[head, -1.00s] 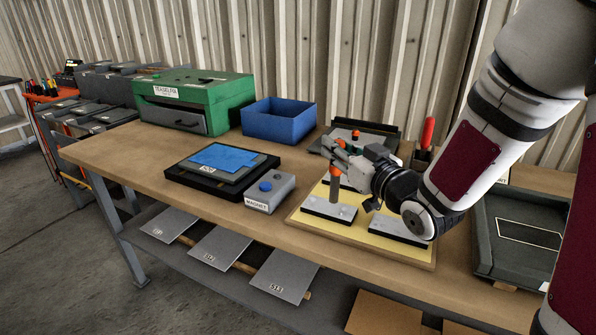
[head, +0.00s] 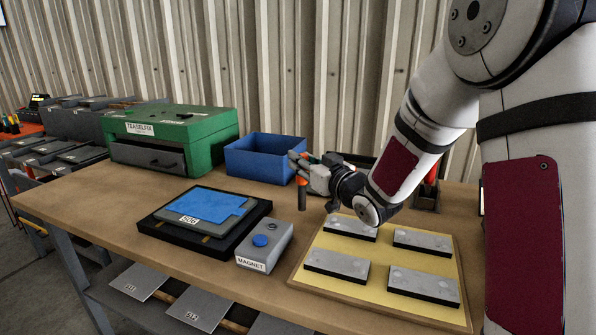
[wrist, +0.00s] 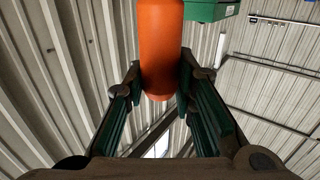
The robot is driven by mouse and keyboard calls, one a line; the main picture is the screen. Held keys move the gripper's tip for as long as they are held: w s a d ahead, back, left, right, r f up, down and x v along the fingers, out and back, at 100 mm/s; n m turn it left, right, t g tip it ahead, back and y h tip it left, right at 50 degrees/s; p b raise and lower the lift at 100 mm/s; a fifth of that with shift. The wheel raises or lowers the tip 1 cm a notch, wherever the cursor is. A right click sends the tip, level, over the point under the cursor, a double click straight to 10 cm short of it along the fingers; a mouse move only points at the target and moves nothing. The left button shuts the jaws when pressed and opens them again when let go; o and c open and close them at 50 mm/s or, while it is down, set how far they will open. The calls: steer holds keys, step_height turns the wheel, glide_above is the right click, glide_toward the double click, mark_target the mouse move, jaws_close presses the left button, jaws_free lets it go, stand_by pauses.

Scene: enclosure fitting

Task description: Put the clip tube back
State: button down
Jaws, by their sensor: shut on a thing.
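The clip tube (head: 302,199) is a slim, upright tube with an orange upper part and a greyish-brown lower part. My gripper (head: 302,168) is shut on its orange top. The tube hangs in front of the blue open bin, to the left of the yellow board's far edge; whether its lower end touches the table I cannot tell. In the wrist view the orange part (wrist: 161,50) fills the space between the two green-padded fingers (wrist: 160,92). The tube's place of rest is not clear from these views.
A yellow board (head: 384,262) bears several grey plates on black blocks. A grey MAGNET box (head: 264,246) and a black stand (head: 160,228) with a blue-covered panel are to the left. The blue bin (head: 264,160) and green TEASELFIX case (head: 200,145) stand behind. A dark holder (head: 427,197) is behind my arm.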

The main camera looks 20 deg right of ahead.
steer(key=w+f, duration=0.4)
steer(key=w, duration=0.1)
steer(key=shift+b, duration=0.45)
steer(key=shift+w+d, duration=0.1)
steer(key=shift+f, duration=0.2)
steer(key=c, duration=1.3)
jaws_free()
steer(key=shift+c, duration=0.2)
steer(key=shift+r, duration=0.15)
